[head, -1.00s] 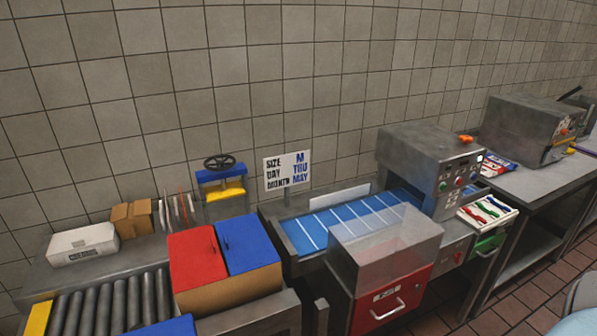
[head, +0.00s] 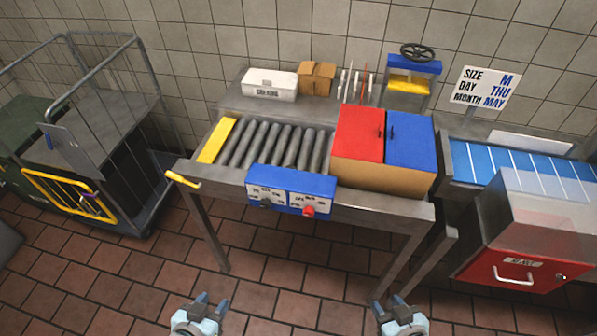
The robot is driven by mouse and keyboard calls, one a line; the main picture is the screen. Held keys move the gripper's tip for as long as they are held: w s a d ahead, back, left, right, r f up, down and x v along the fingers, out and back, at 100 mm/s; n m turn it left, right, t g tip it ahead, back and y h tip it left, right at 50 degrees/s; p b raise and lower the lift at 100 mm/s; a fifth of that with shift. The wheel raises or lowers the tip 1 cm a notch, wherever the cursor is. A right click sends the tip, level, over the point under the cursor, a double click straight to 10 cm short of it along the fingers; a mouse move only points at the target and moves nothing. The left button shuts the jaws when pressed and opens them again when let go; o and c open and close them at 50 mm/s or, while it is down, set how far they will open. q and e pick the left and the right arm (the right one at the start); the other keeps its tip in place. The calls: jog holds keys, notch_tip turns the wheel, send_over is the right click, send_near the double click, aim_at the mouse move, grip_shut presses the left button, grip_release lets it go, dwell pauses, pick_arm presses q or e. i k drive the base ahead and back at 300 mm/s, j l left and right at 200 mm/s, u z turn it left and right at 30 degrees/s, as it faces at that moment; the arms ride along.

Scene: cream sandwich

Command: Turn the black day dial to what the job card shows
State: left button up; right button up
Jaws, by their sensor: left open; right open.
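The job card (head: 485,88) stands behind the bench at the upper right and reads size M, day THU, month MAY. A blue control box (head: 290,178) hangs on the front edge of the roller table. The black dial (head: 265,204) is on its left panel and a red dial (head: 309,211) is on its right panel. The small panel lettering and the black dial's setting are too small to read. My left gripper (head: 213,299) and my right gripper (head: 391,301) are low in front of the table, both open and empty, well apart from the box.
A yellow lever (head: 183,180) sticks out at the table's front left. A red lid (head: 360,134) and a blue lid (head: 410,140) cover a box right of the rollers (head: 275,146). A cage trolley (head: 95,130) stands at left. The floor before the table is clear.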

aim_at(266, 203)
jog(key=i+j+z, duration=0.1)
jog(key=j+z, duration=0.2)
jog(key=j, duration=1.3)
jog(key=j+z, duration=0.25)
jog(key=j, duration=1.35)
jog(key=k, duration=0.05)
